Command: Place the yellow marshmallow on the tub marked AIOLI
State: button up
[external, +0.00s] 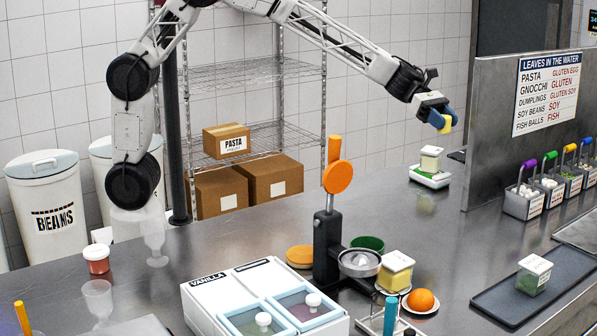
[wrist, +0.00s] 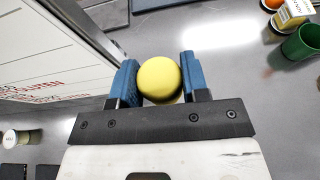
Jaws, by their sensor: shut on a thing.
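The yellow marshmallow (wrist: 159,80) is round in the wrist view, held between the blue fingertips of my gripper (external: 441,117). It also shows in the external view (external: 445,125), up in the air above the counter's far part. Three square tubs show in the external view: a pale one (external: 431,158) on a white and green base below my gripper, a yellow one (external: 396,271) near the orange, and a greenish one (external: 534,274) on a dark tray. Their labels are too small to read, so I cannot tell which is marked AIOLI.
An orange (external: 421,300) sits on a plate. A steel partition (external: 490,130) with a sign rises right of my gripper. Bare counter lies between.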

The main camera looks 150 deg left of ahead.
send_over(432, 149)
notch_tip(432, 149, down, 4)
jog(key=shift+r, duration=0.15)
jog(key=shift+f, duration=1.35)
jog(key=shift+f, duration=2.65)
jog(key=shift+f, duration=0.1)
jog(key=o, duration=0.6)
